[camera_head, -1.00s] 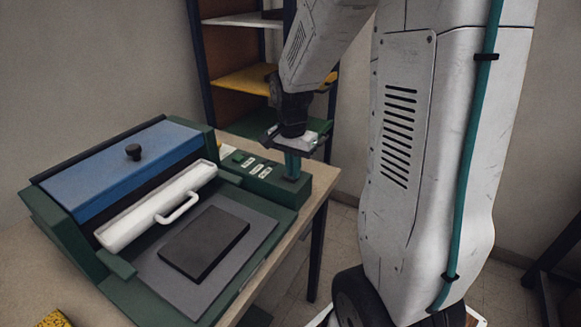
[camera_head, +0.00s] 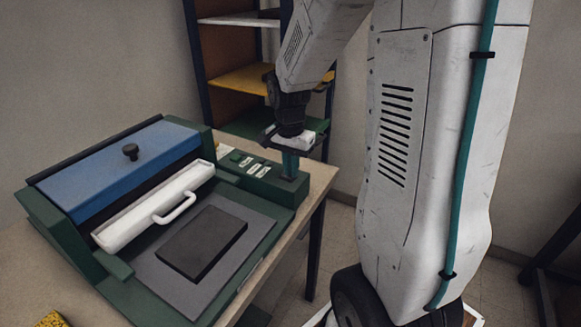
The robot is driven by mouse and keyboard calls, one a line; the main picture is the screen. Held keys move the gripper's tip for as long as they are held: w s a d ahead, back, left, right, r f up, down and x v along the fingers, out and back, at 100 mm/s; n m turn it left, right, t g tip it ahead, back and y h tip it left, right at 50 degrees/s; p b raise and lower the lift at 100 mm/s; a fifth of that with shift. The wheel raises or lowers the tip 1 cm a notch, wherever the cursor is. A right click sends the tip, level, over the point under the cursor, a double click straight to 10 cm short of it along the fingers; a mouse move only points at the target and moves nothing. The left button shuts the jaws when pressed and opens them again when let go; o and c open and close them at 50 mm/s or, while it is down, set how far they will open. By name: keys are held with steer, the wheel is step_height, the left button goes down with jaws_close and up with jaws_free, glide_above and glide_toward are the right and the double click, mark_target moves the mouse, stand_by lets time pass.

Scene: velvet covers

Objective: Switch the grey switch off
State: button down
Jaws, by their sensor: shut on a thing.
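A green machine (camera_head: 50,225) with a blue lid (camera_head: 120,170) stands on the table. Its control box (camera_head: 255,182) at the right end carries several small labelled controls (camera_head: 246,162). My gripper (camera_head: 290,170) points down at the right end of that box, with its teal fingers at the box top. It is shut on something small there. The fingers hide what they hold, so I cannot make out the grey switch or its position.
A white bar with a handle (camera_head: 155,205) lies across the machine, in front of the blue lid. A dark slab (camera_head: 203,243) lies on the grey plate (camera_head: 150,268). A shelf unit (camera_head: 232,75) stands behind. A yellow thing (camera_head: 54,320) is at the lower left.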

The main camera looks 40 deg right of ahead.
steer(key=shift+s+f, duration=0.35)
steer(key=shift+f, duration=0.2)
steer(key=shift+w+a, duration=0.2)
steer(key=shift+w, duration=0.35)
steer(key=shift+r, duration=0.1)
steer(key=shift+w+r, duration=0.1)
steer(key=shift+r, duration=0.1)
step_height(320, 180, up, 14)
steer(key=shift+r, duration=0.25)
steer(key=shift+w+d, duration=0.1)
stand_by(0.4)
